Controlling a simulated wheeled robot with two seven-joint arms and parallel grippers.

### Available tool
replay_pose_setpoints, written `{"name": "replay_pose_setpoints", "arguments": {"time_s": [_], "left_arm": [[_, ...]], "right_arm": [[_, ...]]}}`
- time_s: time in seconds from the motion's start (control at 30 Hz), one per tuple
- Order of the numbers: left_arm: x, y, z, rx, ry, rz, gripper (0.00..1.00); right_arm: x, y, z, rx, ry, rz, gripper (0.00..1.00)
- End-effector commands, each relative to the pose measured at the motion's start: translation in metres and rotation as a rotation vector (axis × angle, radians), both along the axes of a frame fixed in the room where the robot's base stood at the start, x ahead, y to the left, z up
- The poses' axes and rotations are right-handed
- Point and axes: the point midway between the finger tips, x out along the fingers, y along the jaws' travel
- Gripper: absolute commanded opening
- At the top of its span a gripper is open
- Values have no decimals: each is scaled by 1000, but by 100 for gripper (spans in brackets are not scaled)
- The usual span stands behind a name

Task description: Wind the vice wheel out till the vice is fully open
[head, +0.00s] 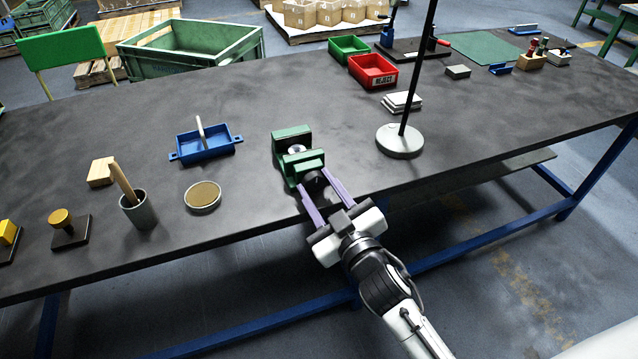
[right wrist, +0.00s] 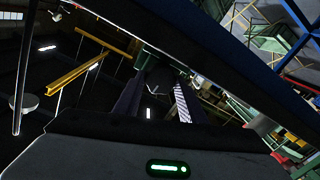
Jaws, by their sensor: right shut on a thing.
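The green vice (head: 293,136) sits near the front edge of the dark workbench, with a gap showing between its two green jaws. Its dark wheel (head: 315,183) faces the front of the bench. My right gripper (head: 322,190) reaches in from the front, its purple fingers on either side of the wheel and shut on it. In the right wrist view the dark wheel (right wrist: 160,77) shows between the two fingers, and most of the vice is hidden. My left gripper is in neither view.
A lamp stand (head: 400,142) with a round base and upright pole stands right of the vice. A blue tray (head: 205,147) and a round tin (head: 202,196) lie to the left. The red bin (head: 373,71) and green bin (head: 349,49) stand behind. Bare bench (head: 480,130) lies at right.

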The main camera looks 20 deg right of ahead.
Motion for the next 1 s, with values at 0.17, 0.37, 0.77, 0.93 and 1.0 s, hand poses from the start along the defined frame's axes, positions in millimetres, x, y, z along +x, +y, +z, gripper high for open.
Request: {"name": "replay_pose_setpoints", "arguments": {"time_s": [0.17,0.37,0.77,0.93,1.0], "left_arm": [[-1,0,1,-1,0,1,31],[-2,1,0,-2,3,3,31],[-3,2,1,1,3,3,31],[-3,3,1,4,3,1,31],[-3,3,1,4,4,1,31]], "right_arm": [[0,0,-1,-31,1,0,14],[0,0,-1,-37,0,0,14],[0,0,-1,-36,-1,0,56],[0,0,0,-36,-1,0,56],[-2,0,0,-35,-1,0,56]]}}
